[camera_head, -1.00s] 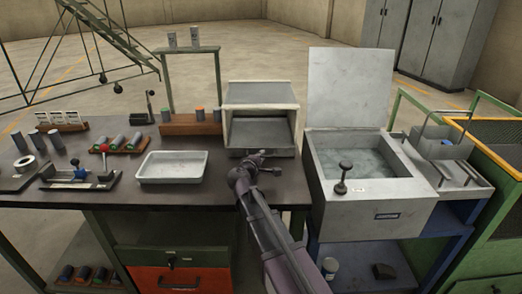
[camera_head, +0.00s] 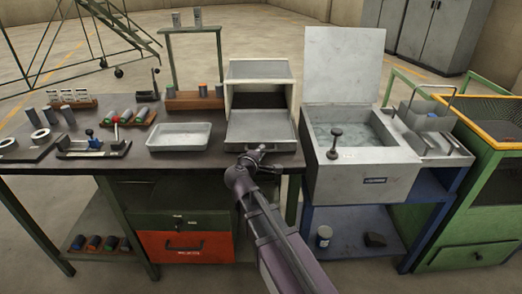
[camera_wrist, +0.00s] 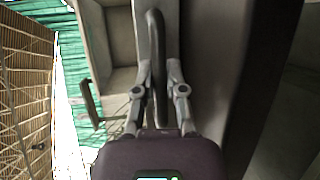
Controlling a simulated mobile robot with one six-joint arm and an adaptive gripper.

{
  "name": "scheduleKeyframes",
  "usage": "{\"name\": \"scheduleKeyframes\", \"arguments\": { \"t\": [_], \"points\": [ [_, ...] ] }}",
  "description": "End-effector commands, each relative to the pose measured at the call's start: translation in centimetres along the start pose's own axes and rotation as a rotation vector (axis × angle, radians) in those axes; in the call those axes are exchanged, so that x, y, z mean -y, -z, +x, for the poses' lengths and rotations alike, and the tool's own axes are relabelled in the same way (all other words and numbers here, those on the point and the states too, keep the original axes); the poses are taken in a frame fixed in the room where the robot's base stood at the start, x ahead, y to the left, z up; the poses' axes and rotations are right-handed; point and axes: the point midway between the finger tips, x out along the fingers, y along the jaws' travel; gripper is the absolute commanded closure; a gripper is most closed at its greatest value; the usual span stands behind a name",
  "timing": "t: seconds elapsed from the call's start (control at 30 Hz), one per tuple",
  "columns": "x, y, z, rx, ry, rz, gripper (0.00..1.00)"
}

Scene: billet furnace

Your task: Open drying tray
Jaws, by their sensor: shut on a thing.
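The drying tray (camera_head: 262,127) is a pale metal tray in the lower part of a cream-grey box (camera_head: 261,68) on the dark workbench. It sticks out of the front of the box towards me. My gripper (camera_head: 257,153) is at the front of the tray. In the wrist view my gripper (camera_wrist: 158,72) is shut on the dark bar handle (camera_wrist: 157,40), which lies between its two fingers. The handle is too small to make out in the head view.
A grey basin (camera_head: 362,165) with a raised lid stands to the right of the bench. A shallow white tray (camera_head: 180,137) lies left of the box. Small cylinders and racks fill the bench's left side. A green drawer (camera_head: 180,221) and an orange drawer (camera_head: 186,248) are below.

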Motion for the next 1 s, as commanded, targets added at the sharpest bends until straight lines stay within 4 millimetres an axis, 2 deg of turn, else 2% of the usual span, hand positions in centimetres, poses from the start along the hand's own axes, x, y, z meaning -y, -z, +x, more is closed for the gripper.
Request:
{"name": "scheduleKeyframes", "arguments": {
  "t": [0.47,0.5,0.53,1.0],
  "points": [
    [0.04,-0.14,-0.2,0.002,0.0,-0.001,1.0],
    [0.05,-0.14,-0.2,0.002,0.0,-0.001,0.79],
    [0.05,-0.14,-0.2,0.002,0.0,-0.001,0.7],
    [0.04,0.35,-0.31,-0.01,-0.001,-0.003,0.69]
  ]
}}
